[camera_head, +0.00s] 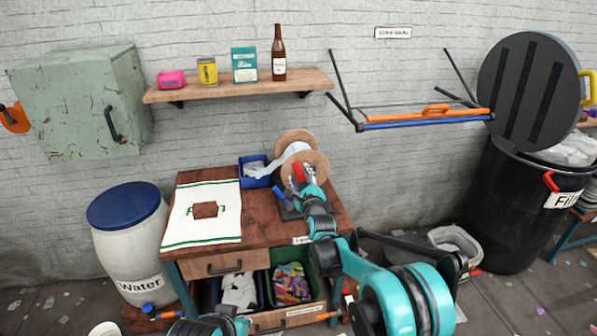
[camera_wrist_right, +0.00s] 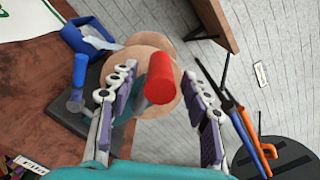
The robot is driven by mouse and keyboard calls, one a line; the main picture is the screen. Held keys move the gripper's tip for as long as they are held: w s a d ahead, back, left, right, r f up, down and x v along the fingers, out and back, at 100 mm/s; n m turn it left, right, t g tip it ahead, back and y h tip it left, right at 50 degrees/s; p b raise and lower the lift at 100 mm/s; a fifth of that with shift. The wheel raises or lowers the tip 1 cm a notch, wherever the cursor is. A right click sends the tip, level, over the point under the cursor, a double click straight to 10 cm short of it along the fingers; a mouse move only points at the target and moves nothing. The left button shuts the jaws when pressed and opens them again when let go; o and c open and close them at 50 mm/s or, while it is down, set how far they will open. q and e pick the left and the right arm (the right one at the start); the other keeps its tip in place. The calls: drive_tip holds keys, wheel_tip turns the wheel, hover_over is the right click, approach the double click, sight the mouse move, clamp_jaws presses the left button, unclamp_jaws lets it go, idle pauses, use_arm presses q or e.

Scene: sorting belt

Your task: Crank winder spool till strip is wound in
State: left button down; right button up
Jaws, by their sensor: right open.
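The winder spool (camera_head: 316,160) has two round wooden flanges and stands at the back right of the workbench. A pale strip (camera_head: 283,160) runs from it down to the left, to a blue bin (camera_head: 262,182). The red crank handle (camera_head: 298,172) sits on the near side of the spool. In the right wrist view the red handle (camera_wrist_right: 160,86) lies between the spread fingers of my right gripper (camera_wrist_right: 162,75), with gaps on both sides. My right gripper (camera_head: 302,181) is open at the handle. My left gripper is out of view; only a teal arm part shows at the bottom edge.
A blue-handled part (camera_head: 278,192) stands beside the spool. A white towel (camera_head: 192,232) with a brown block (camera_head: 205,210) covers the bench's left. A shelf (camera_head: 240,86) and folding rack (camera_head: 425,118) are above. A water barrel (camera_head: 128,242) and black bin (camera_head: 505,215) flank the bench.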

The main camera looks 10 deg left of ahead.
drive_tip(key=v, duration=0.8)
